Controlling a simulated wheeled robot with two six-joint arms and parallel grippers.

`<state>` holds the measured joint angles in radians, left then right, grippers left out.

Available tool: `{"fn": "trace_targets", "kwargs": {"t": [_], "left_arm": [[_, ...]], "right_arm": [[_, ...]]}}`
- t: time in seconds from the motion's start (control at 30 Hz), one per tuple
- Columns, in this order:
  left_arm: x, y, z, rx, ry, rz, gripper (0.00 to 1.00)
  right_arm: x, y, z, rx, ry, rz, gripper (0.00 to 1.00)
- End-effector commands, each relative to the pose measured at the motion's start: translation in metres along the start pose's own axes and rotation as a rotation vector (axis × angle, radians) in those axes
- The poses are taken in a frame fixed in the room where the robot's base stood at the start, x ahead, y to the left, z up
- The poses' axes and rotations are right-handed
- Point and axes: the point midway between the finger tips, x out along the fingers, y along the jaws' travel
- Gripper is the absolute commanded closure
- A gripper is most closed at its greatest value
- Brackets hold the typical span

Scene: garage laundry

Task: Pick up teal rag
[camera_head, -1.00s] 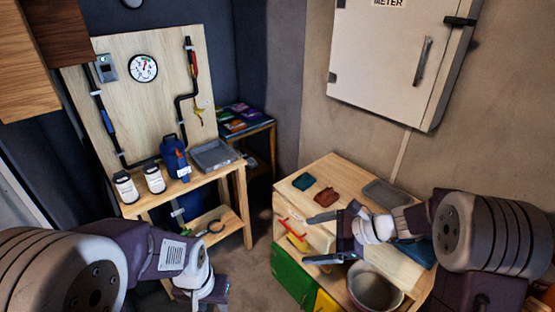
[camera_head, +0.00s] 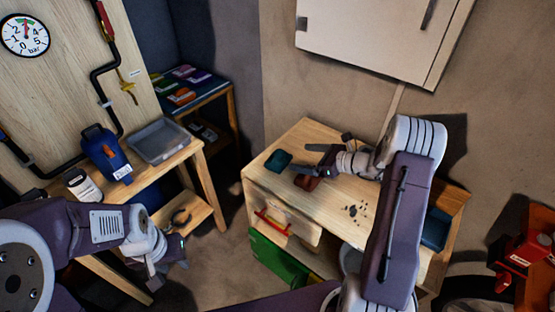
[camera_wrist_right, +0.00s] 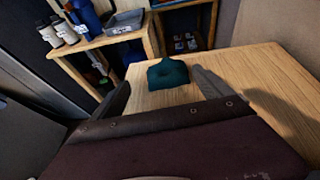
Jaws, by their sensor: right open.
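The teal rag (camera_head: 278,161) lies crumpled near the left edge of the wooden cabinet top (camera_head: 330,228). My right gripper (camera_head: 302,159) is open and empty, just to the right of the rag, with its fingers pointing toward it. In the right wrist view the teal rag (camera_wrist_right: 168,73) shows between the two spread fingers, a little beyond their tips. I cannot tell its exact height above the top. My left gripper (camera_head: 168,262) hangs low at the left, far from the rag; its jaws are not clear.
Dark crumbs (camera_head: 357,210) are scattered on the cabinet top. A workbench with a grey tray (camera_head: 160,141) and blue container (camera_head: 105,152) stands at the left. My right arm hides part of the cabinet.

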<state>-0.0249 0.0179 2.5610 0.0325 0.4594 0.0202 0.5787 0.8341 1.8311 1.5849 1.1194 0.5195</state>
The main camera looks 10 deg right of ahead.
Motion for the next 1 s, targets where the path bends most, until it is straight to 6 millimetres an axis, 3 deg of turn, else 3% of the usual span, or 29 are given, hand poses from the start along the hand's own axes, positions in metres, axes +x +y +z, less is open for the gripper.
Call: {"fn": "trace_targets", "kwargs": {"t": [0.2, 0.37, 0.6, 0.87, 1.0], "left_arm": [[0.0, 0.0, -0.001, 0.0, 0.0, 0.0, 0.64], [-0.001, 0.0, -0.001, 0.0, 0.001, 0.0, 0.64], [-0.002, 0.0, -0.001, 0.0, 0.001, 0.0, 0.64], [-0.002, 0.0, -0.001, 0.0, 0.0, 0.0, 0.64], [-0.002, 0.0, -0.001, 0.0, 0.0, 0.0, 0.64]], "right_arm": [[0.033, 0.001, 0.0, 0.0, 0.001, 0.005, 0.11], [0.042, 0.0, 0.001, -0.002, 0.001, 0.004, 0.11], [0.083, -0.004, 0.001, -0.002, 0.002, 0.004, 0.11], [0.089, -0.005, 0.001, -0.001, 0.001, 0.001, 0.11], [0.088, -0.005, 0.001, -0.001, 0.001, 0.002, 0.44]]}}
